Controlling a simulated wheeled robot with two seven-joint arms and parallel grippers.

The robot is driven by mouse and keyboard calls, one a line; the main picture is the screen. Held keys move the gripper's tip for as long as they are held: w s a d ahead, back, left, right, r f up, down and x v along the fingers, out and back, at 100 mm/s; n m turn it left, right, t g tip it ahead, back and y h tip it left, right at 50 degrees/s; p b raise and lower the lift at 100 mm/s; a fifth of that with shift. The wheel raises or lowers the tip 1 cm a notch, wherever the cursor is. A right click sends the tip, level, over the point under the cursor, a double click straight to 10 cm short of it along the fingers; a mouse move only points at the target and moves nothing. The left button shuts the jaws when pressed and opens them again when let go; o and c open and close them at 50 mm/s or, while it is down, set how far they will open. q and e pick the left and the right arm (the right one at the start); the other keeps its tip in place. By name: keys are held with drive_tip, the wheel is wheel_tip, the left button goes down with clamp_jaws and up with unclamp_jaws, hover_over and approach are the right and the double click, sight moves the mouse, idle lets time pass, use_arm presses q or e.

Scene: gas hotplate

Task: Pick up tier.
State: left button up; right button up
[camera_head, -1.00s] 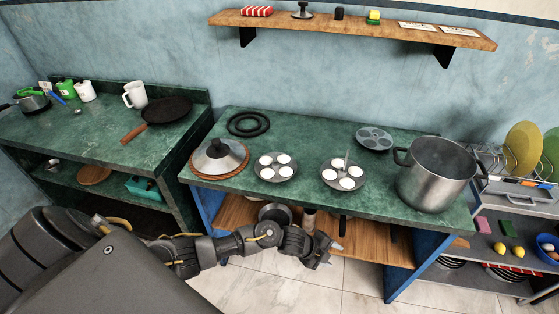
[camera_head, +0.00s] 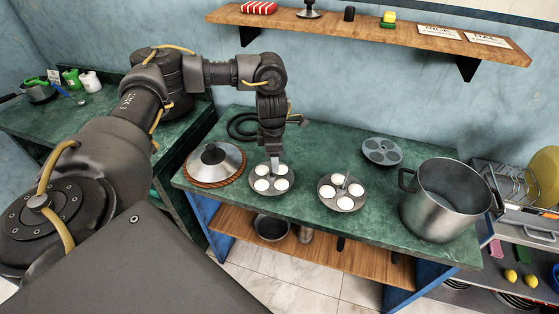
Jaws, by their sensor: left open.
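A round grey tier (camera_head: 272,179) with several white cakes in its cups lies on the green counter, left of centre. A second filled tier (camera_head: 342,193) with an upright central rod stands to its right. An empty tier (camera_head: 382,151) lies farther back. My left gripper (camera_head: 275,167) points down over the far part of the left filled tier, open and with nothing seen held. Its fingers hide part of that tier, and I cannot tell whether they touch it. My right gripper is not in view.
A big steel pot (camera_head: 440,206) stands at the counter's right. A lid (camera_head: 215,163) rests on a woven ring at the left, and black rings (camera_head: 241,127) lie behind. A wooden shelf (camera_head: 360,25) hangs above. Bare counter lies between the tiers and the pot.

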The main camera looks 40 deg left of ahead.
use_arm(q)
drive_tip(key=a+r, duration=0.1)
drive_tip(key=a, duration=0.1)
hover_over(272, 176)
drive_tip(key=f, duration=0.4)
drive_tip(key=shift+s+d+f+b, duration=0.2)
drive_tip(key=shift+f+b, duration=0.05)
drive_tip(key=shift+b, duration=0.05)
drive_tip(key=shift+f, duration=0.45)
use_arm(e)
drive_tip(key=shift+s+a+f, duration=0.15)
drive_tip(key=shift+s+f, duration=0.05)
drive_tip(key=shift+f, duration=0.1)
use_arm(q)
drive_tip(key=shift+s+f, duration=0.1)
drive_tip(key=shift+f, duration=0.05)
wheel_tip(272, 176, down, 4)
drive_tip(key=shift+a+f+p, duration=0.1)
drive_tip(key=shift+f+p, duration=0.15)
drive_tip(key=shift+p, duration=0.85)
drive_tip(key=shift+f, duration=0.2)
clamp_jaws()
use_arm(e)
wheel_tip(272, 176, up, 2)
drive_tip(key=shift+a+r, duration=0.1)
